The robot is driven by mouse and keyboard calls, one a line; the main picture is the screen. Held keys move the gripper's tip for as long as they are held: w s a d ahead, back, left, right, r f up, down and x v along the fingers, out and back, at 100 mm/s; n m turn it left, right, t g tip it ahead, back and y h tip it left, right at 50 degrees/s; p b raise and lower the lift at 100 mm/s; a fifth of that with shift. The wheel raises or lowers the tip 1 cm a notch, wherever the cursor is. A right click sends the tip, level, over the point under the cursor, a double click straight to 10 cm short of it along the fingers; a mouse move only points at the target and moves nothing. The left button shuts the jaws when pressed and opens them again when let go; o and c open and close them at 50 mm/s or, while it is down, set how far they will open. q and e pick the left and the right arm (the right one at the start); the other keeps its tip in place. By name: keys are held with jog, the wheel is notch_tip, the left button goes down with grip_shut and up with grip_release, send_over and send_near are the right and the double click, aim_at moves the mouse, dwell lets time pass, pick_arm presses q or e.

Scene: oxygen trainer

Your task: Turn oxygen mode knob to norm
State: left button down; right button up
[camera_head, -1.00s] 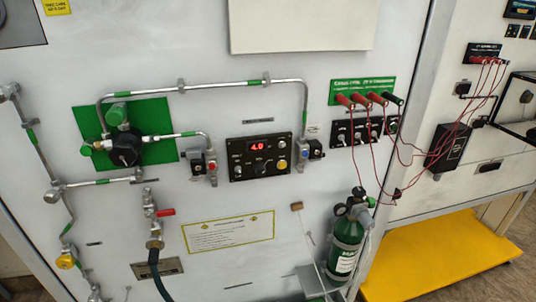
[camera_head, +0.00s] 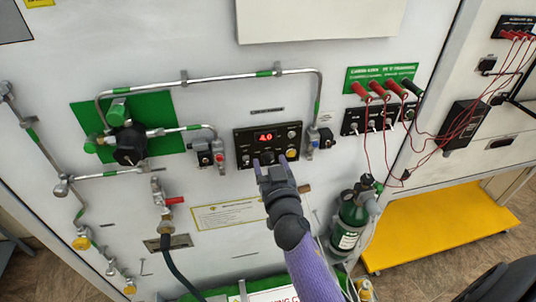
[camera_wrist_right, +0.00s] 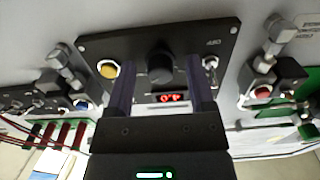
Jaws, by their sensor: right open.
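The black control panel (camera_head: 244,148) is on the grey wall board, with a red digital display (camera_head: 265,137). The dark round mode knob (camera_wrist_right: 160,67) is in the middle of the panel, below the display; the wrist view shows it upside down. My right gripper (camera_head: 271,163) is open in front of the panel. In the right wrist view its two fingers (camera_wrist_right: 161,82) stand on either side of the knob, and I see no clear contact. In the head view the fingertips partly cover the knob. The knob's markings are too small to read. My left gripper is not in view.
A yellow button (camera_wrist_right: 108,69) sits close beside one finger. Metal pipes (camera_head: 225,78) run above the panel. Red cables (camera_head: 368,150) hang at the right.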

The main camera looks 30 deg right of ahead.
jog(key=shift+s, duration=0.15)
grip_shut()
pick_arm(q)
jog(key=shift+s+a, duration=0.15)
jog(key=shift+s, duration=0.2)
